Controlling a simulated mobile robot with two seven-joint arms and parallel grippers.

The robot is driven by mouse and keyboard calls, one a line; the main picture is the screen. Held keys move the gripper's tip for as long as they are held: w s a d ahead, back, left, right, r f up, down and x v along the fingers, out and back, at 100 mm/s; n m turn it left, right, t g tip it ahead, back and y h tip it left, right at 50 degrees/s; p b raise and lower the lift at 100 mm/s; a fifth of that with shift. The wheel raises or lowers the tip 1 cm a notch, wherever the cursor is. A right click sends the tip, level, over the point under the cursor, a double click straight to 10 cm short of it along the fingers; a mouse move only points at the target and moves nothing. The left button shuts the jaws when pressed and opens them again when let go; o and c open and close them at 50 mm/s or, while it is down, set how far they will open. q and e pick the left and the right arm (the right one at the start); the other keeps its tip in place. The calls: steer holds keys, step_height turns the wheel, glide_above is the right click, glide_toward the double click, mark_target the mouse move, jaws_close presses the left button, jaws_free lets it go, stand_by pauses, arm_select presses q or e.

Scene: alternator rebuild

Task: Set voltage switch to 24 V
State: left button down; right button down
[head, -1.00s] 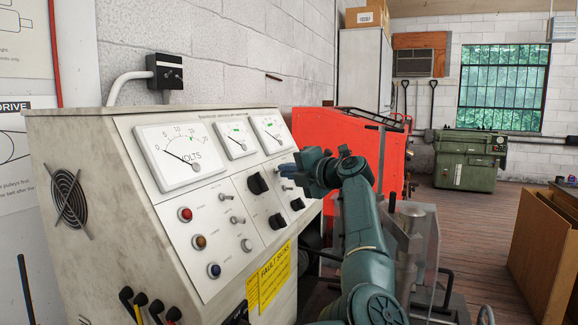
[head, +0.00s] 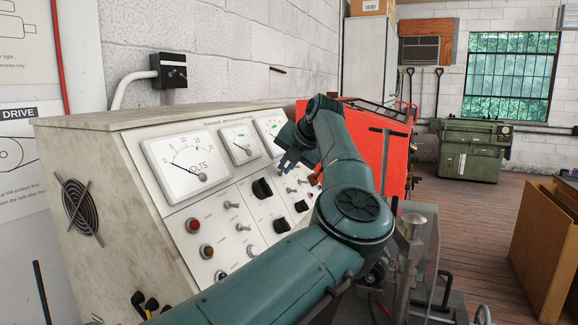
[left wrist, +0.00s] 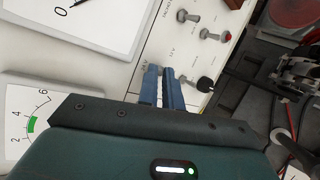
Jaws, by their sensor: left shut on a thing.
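The test bench's sloped white control panel (head: 205,218) carries meters, toggle levers and black knobs. My left gripper (head: 284,163) is at the panel's upper right, below the meters. In the left wrist view its two blue fingers (left wrist: 161,88) are close together against the panel, beside small printed labels. The fingers are shut on a small control, taken to be the voltage switch, which they hide. Its setting cannot be read. My right gripper is not in view.
Toggle levers (left wrist: 212,35) and a black knob (left wrist: 205,85) sit near the fingers. The volts meter (head: 187,167) is to the left. A red cabinet (head: 352,135) stands behind my arm.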

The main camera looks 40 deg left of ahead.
arm_select(q)
steer(key=shift+h, duration=0.3)
steer(key=c, duration=1.8)
jaws_free()
steer(key=shift+c, duration=0.2)
steer(key=shift+r, duration=0.15)
steer(key=b+v, duration=0.2)
steer(key=v, duration=1.1)
steer(key=shift+s, duration=0.15)
